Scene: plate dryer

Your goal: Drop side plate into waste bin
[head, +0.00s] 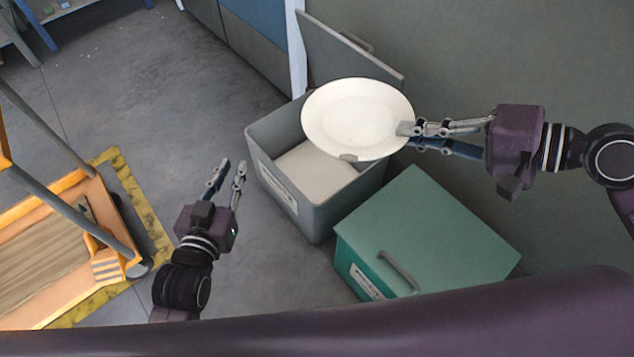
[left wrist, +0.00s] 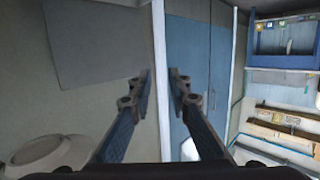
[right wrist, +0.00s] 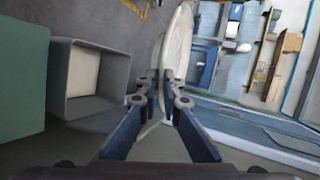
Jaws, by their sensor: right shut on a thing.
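A white side plate (head: 356,117) is held by its right edge in my right gripper (head: 408,133), above the open grey waste bin (head: 325,222) in the head view. The plate hides part of the bin's opening. In the right wrist view the plate (right wrist: 177,45) stands edge-on between the fingertips, with the grey bin (right wrist: 112,62) to its left. The bin's lid (head: 352,45) is tilted up at the back. My left gripper (head: 229,165) is open and empty, left of the bin. The left wrist view also shows the plate (left wrist: 45,155) at lower left.
A closed green bin (head: 430,230) with a handle stands right of the grey bin. An orange cart (head: 105,215) stands at the left on yellow floor marking. The grey floor (head: 150,80) between cart and bin is clear. A wall lies behind.

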